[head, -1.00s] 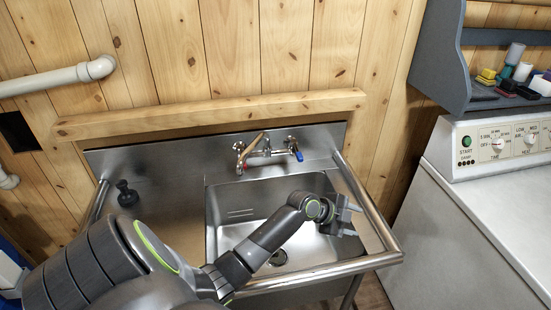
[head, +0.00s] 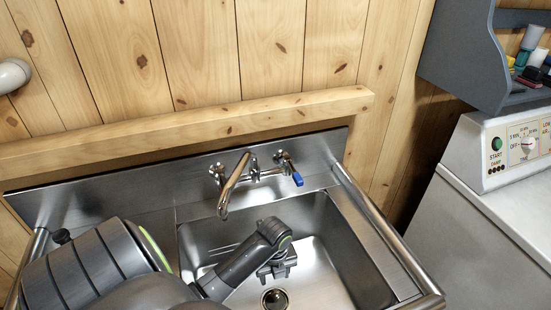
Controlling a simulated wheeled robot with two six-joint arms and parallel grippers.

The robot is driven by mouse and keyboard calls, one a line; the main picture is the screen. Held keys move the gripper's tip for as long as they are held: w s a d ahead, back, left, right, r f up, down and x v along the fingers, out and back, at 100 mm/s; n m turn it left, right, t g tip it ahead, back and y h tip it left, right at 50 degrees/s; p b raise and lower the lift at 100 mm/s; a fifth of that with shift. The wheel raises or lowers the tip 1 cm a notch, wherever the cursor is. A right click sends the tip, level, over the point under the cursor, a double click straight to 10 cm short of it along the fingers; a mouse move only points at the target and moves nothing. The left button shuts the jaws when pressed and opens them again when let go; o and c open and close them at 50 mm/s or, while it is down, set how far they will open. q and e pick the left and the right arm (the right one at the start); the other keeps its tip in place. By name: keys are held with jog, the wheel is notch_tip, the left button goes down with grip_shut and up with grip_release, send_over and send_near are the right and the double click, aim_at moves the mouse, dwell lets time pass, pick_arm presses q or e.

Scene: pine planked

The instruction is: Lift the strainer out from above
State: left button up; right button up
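The round strainer (head: 274,299) sits in the drain at the bottom of the steel sink basin (head: 330,275), near the lower edge of the head view. My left arm comes in from the lower left. My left gripper (head: 277,268) points down inside the basin, just beyond the strainer in the picture and apart from it. The wrist partly hides the fingers, so their opening is unclear. My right gripper is out of view.
A faucet (head: 232,185) with a blue handle (head: 297,179) overhangs the back of the basin. A steel rail (head: 385,232) runs along the right side. A white machine (head: 480,240) stands at the right. A dark knob-like object (head: 62,236) is at the left.

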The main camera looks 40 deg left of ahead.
aim_at(276, 292)
pick_arm(q)
notch_tip(276, 292, down, 7)
jog(key=shift+f, duration=0.5)
jog(key=shift+d+f, duration=0.1)
jog(key=shift+f, duration=2.65)
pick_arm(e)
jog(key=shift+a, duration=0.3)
pick_arm(q)
jog(key=c, duration=1.1)
jog(key=shift+r, duration=0.1)
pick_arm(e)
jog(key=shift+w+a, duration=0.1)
